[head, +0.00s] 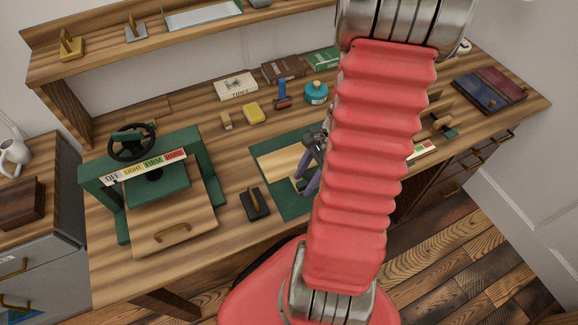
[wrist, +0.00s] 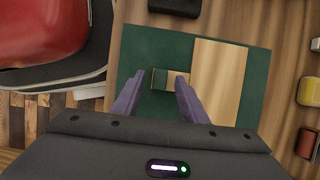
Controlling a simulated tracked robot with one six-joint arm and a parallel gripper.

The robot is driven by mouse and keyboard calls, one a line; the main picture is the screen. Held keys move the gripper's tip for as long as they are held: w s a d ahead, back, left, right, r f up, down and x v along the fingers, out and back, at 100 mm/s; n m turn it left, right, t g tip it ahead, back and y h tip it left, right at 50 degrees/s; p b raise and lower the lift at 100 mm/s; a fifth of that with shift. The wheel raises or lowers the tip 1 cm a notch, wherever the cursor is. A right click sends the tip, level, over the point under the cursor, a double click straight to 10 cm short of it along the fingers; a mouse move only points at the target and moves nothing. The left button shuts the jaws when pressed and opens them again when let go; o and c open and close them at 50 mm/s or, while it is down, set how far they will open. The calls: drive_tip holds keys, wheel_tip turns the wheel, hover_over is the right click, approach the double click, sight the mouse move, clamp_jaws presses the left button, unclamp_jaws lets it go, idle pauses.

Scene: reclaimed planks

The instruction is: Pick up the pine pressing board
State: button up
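A pale wooden board, which looks like the pine pressing board (head: 277,165), lies flat on a green mat (head: 293,205) in the bench's middle. My arm hides much of its right side in the head view. In the wrist view the board (wrist: 218,75) lies right of centre on the mat (wrist: 145,50), with a small wood-and-green tab (wrist: 172,79) at its left edge. My gripper (wrist: 160,76) is open, its purple fingers apart around the tab's area. I cannot tell whether they touch it. In the head view my gripper (head: 308,170) is partly hidden by my arm.
A green press (head: 205,170) with a handled wooden board (head: 175,225) stands left. A dark block with a wooden handle (head: 255,205) sits left of the mat. A yellow block (head: 253,114), teal jar (head: 316,93) and books (head: 283,70) stand behind. A shelf (head: 170,38) hangs above.

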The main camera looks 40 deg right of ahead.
clamp_jaws()
idle(0.5)
wheel_tip(320, 180, up, 10)
idle(0.9)
idle(0.6)
